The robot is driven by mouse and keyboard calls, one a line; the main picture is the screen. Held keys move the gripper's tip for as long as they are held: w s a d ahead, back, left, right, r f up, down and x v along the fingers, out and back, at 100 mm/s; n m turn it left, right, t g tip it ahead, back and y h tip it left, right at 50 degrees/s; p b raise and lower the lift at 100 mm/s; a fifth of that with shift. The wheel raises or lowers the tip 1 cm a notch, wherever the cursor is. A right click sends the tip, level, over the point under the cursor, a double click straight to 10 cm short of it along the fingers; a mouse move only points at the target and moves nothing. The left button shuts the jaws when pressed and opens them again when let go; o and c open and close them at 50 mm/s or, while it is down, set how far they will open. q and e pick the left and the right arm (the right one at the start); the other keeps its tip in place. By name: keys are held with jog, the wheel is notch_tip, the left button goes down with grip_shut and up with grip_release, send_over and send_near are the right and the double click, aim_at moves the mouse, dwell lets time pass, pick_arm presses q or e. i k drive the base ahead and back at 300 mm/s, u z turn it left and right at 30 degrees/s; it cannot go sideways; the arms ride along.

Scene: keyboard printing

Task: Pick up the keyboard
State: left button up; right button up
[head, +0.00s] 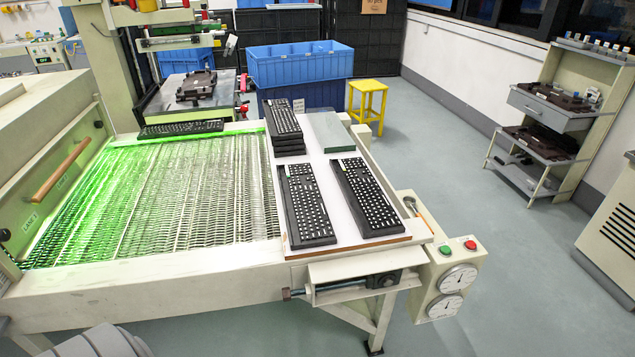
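Several black keyboards with white keys show in the head view. One keyboard (307,205) lies on the left of a white board (323,165) at the right end of the machine. A second keyboard (367,197) lies to its right, with a narrow gap between them. A stack of keyboards (284,128) stands behind them on the board. Another keyboard (182,129) lies at the far edge of the green-lit mesh conveyor. Neither of my grippers is in view, and nothing touches the keyboards.
A flat green block (326,132) lies on the board beside the stack. The mesh conveyor (180,195) is bare to the left. A control box with buttons and gauges (447,275) sticks out at the front right. A yellow stool (368,102) and blue crate (300,66) stand behind.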

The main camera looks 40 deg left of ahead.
aim_at(374, 216)
jog(key=u, duration=0.9)
jog(key=i, duration=0.75)
jog(key=u, duration=0.75)
